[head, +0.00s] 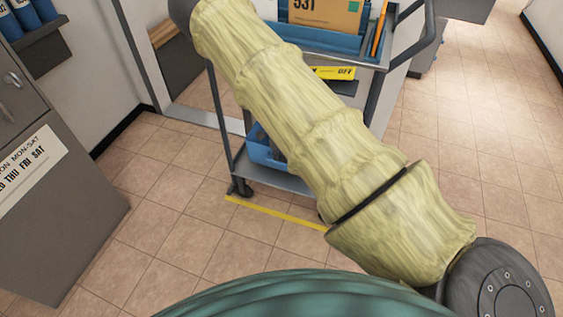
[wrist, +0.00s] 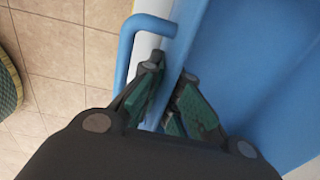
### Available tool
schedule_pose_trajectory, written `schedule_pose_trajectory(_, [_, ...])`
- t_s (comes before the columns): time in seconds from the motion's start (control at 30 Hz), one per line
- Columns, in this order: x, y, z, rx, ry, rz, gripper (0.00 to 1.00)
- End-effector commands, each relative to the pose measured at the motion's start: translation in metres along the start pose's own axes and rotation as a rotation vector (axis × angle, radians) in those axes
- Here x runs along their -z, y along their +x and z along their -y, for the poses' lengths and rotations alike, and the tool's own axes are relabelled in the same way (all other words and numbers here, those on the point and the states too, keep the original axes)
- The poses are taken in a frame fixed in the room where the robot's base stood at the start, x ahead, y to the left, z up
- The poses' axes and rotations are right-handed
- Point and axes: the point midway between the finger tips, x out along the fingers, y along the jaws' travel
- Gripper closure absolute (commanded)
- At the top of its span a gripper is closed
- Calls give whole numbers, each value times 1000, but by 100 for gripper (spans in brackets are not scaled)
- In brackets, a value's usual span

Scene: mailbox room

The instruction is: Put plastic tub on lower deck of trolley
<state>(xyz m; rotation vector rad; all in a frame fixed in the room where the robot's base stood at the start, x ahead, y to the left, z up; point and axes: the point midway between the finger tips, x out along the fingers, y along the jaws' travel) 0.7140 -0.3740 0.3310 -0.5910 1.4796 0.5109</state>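In the wrist view, a blue plastic tub (wrist: 250,70) fills the right side, with a looped blue handle (wrist: 136,38) on its outer side. My gripper (wrist: 172,95) has one finger on each side of the tub's wall near the rim and appears closed on it. In the head view, my sleeved arm crosses the trolley (head: 232,130) and my gripper is hidden. A blue tub-like thing (head: 262,150) shows at the trolley's lower deck (head: 275,180), partly behind my arm. I cannot tell whether it rests on the deck.
The trolley's upper deck holds a blue tray (head: 330,38) with a cardboard box (head: 325,14) and an orange pencil-like thing (head: 379,30). A yellow floor line (head: 275,214) runs before the trolley. A grey cabinet (head: 60,220) stands left. Tiled floor between is clear.

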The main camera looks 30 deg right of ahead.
Motion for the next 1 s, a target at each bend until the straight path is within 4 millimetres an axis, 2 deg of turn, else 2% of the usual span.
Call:
schedule_pose_trajectory(0.1, [1,4,8,2,-1,-1,100])
schedule_pose_trajectory(0.33, [0,35,5,2,-1,-1,100])
schedule_pose_trajectory(0.73, [0,37,5,2,0,1,100])
schedule_pose_trajectory(0.87, [0,38,5,1,0,1,76])
schedule_pose_trajectory(1.0, [0,38,4,1,0,1,73])
